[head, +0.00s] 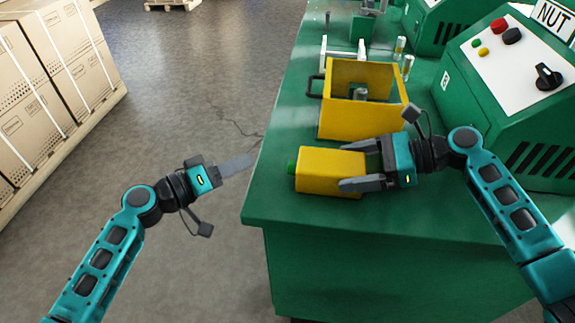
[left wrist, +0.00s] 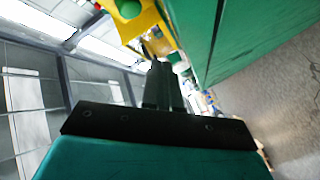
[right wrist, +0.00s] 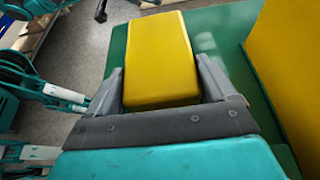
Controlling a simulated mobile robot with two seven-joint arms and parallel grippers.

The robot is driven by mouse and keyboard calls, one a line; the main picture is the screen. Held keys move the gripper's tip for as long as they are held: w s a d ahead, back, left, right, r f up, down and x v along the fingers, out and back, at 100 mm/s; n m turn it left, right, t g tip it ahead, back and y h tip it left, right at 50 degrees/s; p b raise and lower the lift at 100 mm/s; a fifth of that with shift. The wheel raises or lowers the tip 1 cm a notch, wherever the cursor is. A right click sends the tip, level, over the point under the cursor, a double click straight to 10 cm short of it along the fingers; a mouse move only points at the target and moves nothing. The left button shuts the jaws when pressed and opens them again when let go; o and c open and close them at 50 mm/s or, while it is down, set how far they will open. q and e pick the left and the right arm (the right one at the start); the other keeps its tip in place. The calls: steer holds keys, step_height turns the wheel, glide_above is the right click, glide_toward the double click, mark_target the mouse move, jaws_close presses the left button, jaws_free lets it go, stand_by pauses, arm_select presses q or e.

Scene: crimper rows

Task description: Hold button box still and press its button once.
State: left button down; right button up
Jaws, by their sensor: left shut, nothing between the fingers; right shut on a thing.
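The yellow button box (head: 325,172) lies on the green bench near its front left corner. Its green button (head: 291,167) is on the left end, facing the open floor. My right gripper (head: 358,165) is shut on the box from the right, one finger on each side; the box also shows between the fingers in the right wrist view (right wrist: 158,58). My left gripper (head: 250,160) is shut and empty, left of the button and apart from it, just off the bench edge. In the left wrist view the green button (left wrist: 128,8) shows on the yellow box (left wrist: 150,22) at the top.
The green bench (head: 285,215) carries an open yellow bin (head: 350,118) with a dark handle behind the box. A green machine with knobs (head: 500,95) stands at the right. Stacked cartons (head: 50,90) are at far left. The floor between (head: 190,90) is clear.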

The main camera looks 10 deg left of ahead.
mark_target(271, 180)
arm_select(q)
steer(key=shift+d, duration=2.7)
steer(key=shift+d, duration=0.2)
steer(key=shift+d, duration=0.2)
steer(key=shift+d, duration=0.15)
